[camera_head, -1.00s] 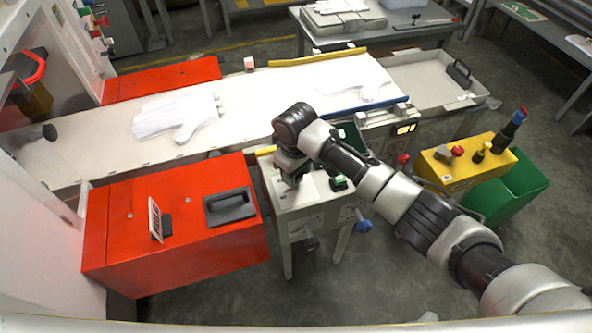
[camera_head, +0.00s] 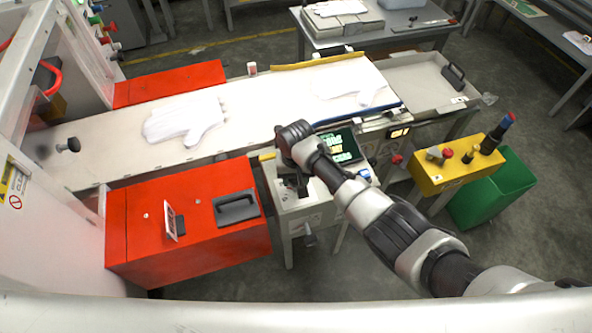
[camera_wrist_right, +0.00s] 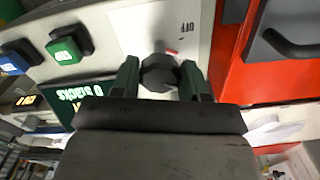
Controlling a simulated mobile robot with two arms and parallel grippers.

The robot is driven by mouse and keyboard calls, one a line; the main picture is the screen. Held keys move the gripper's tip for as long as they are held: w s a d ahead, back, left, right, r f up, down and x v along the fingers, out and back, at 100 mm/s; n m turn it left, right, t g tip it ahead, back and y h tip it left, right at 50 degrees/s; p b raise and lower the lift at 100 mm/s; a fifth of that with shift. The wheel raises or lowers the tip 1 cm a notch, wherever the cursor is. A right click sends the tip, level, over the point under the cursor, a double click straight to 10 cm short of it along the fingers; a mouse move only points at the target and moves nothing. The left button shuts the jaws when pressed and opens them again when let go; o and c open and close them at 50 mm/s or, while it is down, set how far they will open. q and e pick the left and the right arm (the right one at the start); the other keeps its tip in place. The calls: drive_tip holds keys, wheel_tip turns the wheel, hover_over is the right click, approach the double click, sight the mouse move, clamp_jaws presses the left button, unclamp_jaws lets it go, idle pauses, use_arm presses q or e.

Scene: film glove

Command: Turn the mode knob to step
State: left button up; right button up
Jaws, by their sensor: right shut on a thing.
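In the right wrist view the dark, many-sided mode knob (camera_wrist_right: 158,72) stands on a pale panel (camera_wrist_right: 125,30), with a small red mark beside it. An upside-down "OFF" label is printed near it; no "step" label is readable. My right gripper (camera_wrist_right: 159,80) is shut on the knob, one green-black finger on each side. In the head view my right gripper (camera_head: 291,188) is over the pale control box (camera_head: 305,212), and my wrist hides the knob. The left gripper is not in view.
Green (camera_wrist_right: 65,50) and blue-faced (camera_wrist_right: 12,62) buttons sit near the knob. A red cabinet (camera_head: 190,230) with a black handle is close at left. A conveyor (camera_head: 245,105) carrying white gloves runs behind.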

drive_tip(key=shift+m+p, duration=0.8)
drive_tip(key=shift+m, duration=0.8)
drive_tip(key=shift+w, duration=0.1)
drive_tip(key=o, duration=0.9)
drive_tip(key=shift+o, duration=0.2)
drive_tip(key=shift+r, duration=0.1)
wheel_tip(320, 180, up, 11)
drive_tip(key=shift+f, duration=0.2)
